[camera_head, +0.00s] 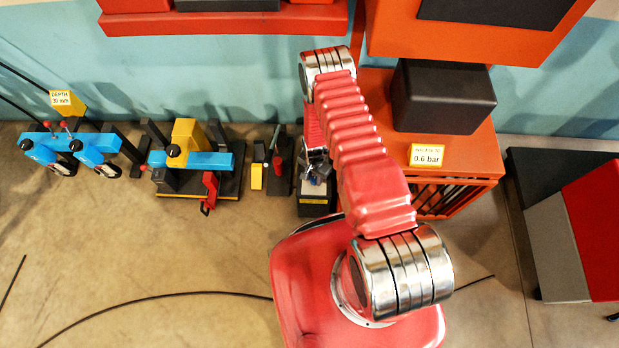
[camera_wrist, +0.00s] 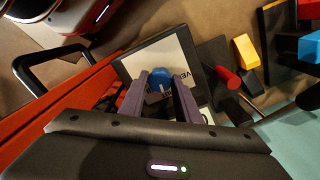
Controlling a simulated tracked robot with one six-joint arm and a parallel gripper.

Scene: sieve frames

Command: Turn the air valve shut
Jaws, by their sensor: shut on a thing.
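The air valve's blue knob (camera_wrist: 161,77) sits on a pale panel (camera_wrist: 182,50) with partly hidden dark lettering, set in a dark box, in the wrist view. My gripper (camera_wrist: 160,84) has its two grey fingers on either side of the knob and is shut on it. In the head view my gripper (camera_head: 316,172) is low over the small dark valve box (camera_head: 317,209), beside the orange cabinet. The knob is too small and covered there to make out. How far the knob is turned cannot be told.
An orange cabinet (camera_head: 472,182) with a "0.6 bar" card (camera_head: 426,156) stands right of the box. A small stand with a red lever (camera_head: 277,165) and blue-yellow fixtures (camera_head: 190,160) stand to the left. A cable (camera_head: 150,297) crosses the otherwise clear front floor.

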